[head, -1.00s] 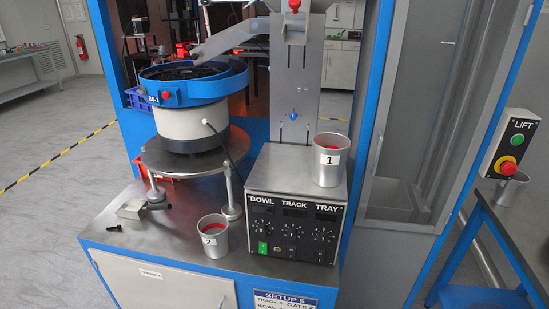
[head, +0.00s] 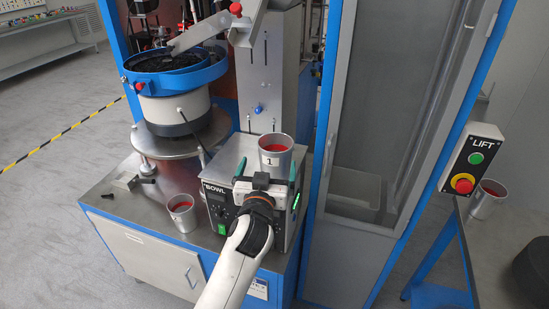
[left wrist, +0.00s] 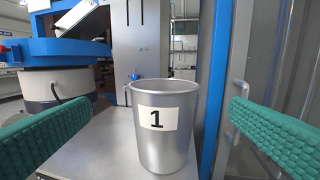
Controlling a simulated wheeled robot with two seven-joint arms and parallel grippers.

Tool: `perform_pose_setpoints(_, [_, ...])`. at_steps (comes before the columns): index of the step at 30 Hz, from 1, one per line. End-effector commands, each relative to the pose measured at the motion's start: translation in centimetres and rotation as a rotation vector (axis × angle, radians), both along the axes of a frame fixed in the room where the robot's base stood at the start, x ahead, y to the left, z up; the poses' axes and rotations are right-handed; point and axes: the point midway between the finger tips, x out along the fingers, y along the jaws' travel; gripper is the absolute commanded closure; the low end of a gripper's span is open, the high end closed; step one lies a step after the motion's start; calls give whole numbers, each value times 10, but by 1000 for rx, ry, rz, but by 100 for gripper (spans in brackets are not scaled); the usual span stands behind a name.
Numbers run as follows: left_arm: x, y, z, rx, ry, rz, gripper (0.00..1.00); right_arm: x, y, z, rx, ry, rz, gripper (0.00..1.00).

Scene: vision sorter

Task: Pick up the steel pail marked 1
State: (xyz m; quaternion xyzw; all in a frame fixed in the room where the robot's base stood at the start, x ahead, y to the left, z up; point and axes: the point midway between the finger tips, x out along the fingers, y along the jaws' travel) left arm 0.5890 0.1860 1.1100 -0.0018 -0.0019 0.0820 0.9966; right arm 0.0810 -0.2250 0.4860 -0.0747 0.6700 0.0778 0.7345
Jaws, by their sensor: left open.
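The steel pail marked 1 (head: 276,155) stands upright on top of the control box, with red inside its mouth. In the left wrist view the pail (left wrist: 165,145) shows its white label with a black 1, facing me. My left gripper (head: 266,176) is open in front of the pail. Its green fingers (left wrist: 160,130) show at both sides of the left wrist view, with the pail between them in the picture and apart from both. My right gripper is not in view.
The control box (head: 222,195) sits on the steel bench. A second steel pail (head: 181,214) stands left of it. The blue bowl feeder (head: 175,72) is behind left, and a metal chute (head: 205,32) hangs above. A blue frame post (head: 317,120) rises close to the right. Another pail (head: 487,199) stands far right.

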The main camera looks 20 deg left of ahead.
Motion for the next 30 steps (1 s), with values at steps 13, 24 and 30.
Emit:
perform_pose_setpoints(13, [54, 8, -1, 3, 2, -2, 0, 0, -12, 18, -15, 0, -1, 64])
perform_pose_setpoints(24, [98, 14, -6, 2, 1, -2, 0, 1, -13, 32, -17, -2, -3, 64])
perform_pose_setpoints(30, [102, 15, -8, 3, 2, -2, 0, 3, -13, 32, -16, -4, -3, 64])
